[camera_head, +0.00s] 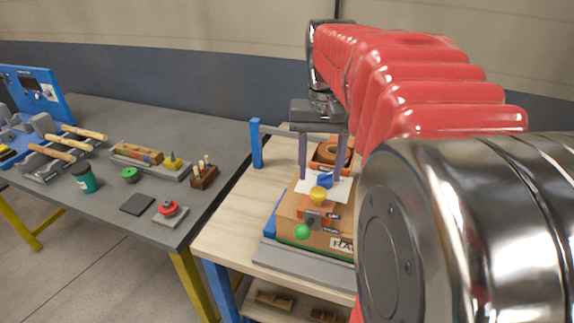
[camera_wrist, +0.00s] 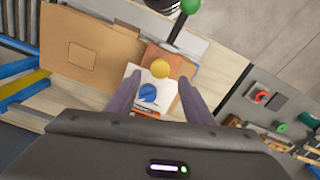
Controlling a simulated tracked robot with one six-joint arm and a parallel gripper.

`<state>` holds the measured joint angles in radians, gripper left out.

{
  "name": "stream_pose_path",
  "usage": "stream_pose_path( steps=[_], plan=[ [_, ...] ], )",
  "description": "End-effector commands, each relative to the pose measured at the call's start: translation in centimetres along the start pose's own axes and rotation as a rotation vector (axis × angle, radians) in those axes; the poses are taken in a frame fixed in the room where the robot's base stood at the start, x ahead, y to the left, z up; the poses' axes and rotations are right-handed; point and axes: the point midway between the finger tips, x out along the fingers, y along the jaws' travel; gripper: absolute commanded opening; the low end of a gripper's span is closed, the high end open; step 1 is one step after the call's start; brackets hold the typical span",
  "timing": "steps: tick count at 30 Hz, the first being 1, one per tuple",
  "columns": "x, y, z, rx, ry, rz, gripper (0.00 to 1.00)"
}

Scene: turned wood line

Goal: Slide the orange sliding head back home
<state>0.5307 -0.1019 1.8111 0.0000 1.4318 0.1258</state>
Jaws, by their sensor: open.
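The orange sliding head (camera_head: 303,211) appears to be the orange-brown block under a yellow knob (camera_head: 318,194), on a wooden box-like unit on the pale bench. In the wrist view the orange block (camera_wrist: 166,55) shows beyond the yellow knob (camera_wrist: 160,69). A blue piece (camera_head: 325,181) on a white sheet lies just behind the knob. My gripper (camera_head: 320,178) is open and empty, fingers pointing down above the sheet, close behind the knob. In the wrist view my gripper (camera_wrist: 160,78) has its two fingers on either side of the knob and blue piece. I cannot tell any contact.
A green ball (camera_head: 302,232) on a dark lever stands at the unit's front. An orange tray (camera_head: 322,164) holding a brown ring is behind. A blue post (camera_head: 257,144) rises at the left. The dark table (camera_head: 210,125) carries several small parts. My arm hides the right side.

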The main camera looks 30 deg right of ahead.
Motion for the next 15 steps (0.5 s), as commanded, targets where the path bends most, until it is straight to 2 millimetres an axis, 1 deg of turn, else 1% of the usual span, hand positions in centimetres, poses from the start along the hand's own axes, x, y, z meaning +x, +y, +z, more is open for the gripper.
stream_pose_path(
  steps=[3,6,10,15],
  plan=[
    [1.9,0.0,0.1,0.0,-0.004,0.001,0.47],
    [3.2,0.0,0.1,0.0,-0.004,0.001,0.47],
    [4.4,0.0,0.1,0.0,-0.003,0.0,0.47],
    [4.8,0.0,0.0,0.0,0.0,0.0,0.47]
  ],
)
